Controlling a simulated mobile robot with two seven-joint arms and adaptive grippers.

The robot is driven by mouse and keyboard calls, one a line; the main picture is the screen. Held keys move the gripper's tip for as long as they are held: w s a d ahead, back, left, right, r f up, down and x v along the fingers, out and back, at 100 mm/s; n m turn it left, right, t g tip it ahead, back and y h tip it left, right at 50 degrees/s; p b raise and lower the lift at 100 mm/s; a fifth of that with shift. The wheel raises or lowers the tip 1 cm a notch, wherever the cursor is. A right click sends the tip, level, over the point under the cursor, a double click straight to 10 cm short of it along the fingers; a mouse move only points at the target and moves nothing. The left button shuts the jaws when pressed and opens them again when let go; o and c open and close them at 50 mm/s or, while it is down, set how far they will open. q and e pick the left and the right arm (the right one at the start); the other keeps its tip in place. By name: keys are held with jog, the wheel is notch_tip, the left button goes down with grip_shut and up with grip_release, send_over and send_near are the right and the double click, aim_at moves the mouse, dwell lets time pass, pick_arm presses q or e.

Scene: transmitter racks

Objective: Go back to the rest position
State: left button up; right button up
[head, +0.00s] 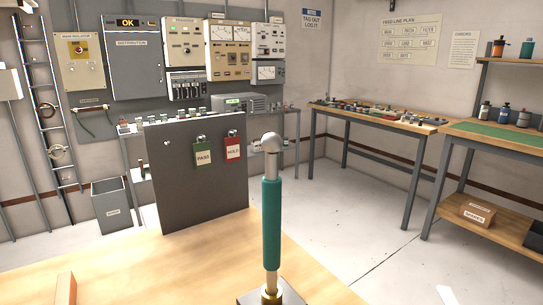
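Neither my left nor my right gripper shows in the head view, and no arm link can be made out for sure. The light wooden table (190,262) fills the lower left. A teal-handled rod (271,222) with a rounded grey metal head stands upright on it, with a brass collar and dark base at the bottom edge. Behind it stands a dark grey board (190,195). A green PASS tag (203,155) and a red HOLD tag (232,150) hang on the board, just left of the rod's head.
A wooden block (66,289) lies at the table's front left. A grey bin (112,204) and ladder (47,105) stand at left. Equipment racks (185,50) line the back wall. A parts bench (378,115) and a shelved bench (490,222) stand right. Floor (350,215) between is largely clear.

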jog(key=s+d+f+m+g+h, duration=0.1)
jog(key=s+d+f+m+g, duration=0.2)
jog(key=s+f, duration=0.4)
jog(key=s+d+f+m+g+h, duration=0.1)
jog(key=s+f+m+g, duration=0.1)
jog(key=s+f+g, duration=0.5)
jog(key=s+a+f+m+g, duration=0.1)
jog(key=s+f+m+g, duration=0.15)
jog(key=s+f, duration=0.9)
pick_arm(q)
jog(key=shift+n, duration=0.4)
jog(key=shift+s+d+r+p, duration=0.15)
jog(key=shift+r+p, duration=0.75)
jog(key=shift+p, duration=0.9)
jog(key=shift+s+r+p, duration=0.2)
jog(key=shift+r+p, duration=0.75)
jog(key=shift+p, duration=0.8)
jog(key=shift+s+d+r+p, duration=0.15)
jog(key=shift+r+p, duration=0.75)
jog(key=shift+p, duration=0.9)
pick_arm(e)
jog(key=w+a+r+m+t+y, duration=0.1)
jog(key=w+a+t+y, duration=0.1)
jog(key=a, duration=0.6)
jog(key=w+a+r+m+t+y, duration=0.2)
jog(key=w+a+t+y, duration=0.1)
jog(key=a, duration=0.5)
jog(key=shift+w+y, duration=0.85)
jog(key=shift+y, duration=0.25)
